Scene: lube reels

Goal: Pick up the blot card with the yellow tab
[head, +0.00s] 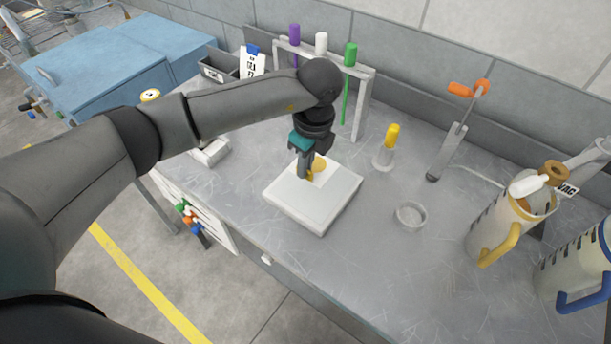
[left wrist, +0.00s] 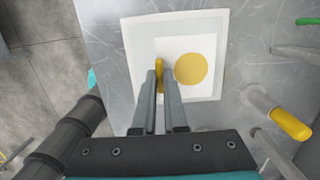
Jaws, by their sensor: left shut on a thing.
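The blot card (left wrist: 212,50) is white with a round yellow-brown blot and a yellow tab (left wrist: 159,72) on its edge. It lies on a white square pad (head: 322,205) on the bench; the pad also shows in the left wrist view (left wrist: 138,42). My left gripper (head: 306,174) points down over the pad and is shut on the yellow tab, with a finger on each side in the left wrist view (left wrist: 161,75). In the head view the gripper hides part of the card. My right gripper is not in view.
A rack (head: 362,106) with purple, white and green-handled tools stands behind. A yellow-capped bottle (head: 384,155), a small clear dish (head: 410,216) and jugs (head: 500,228) with yellow and blue handles are to the right. A grey bin (head: 217,70) is at back left.

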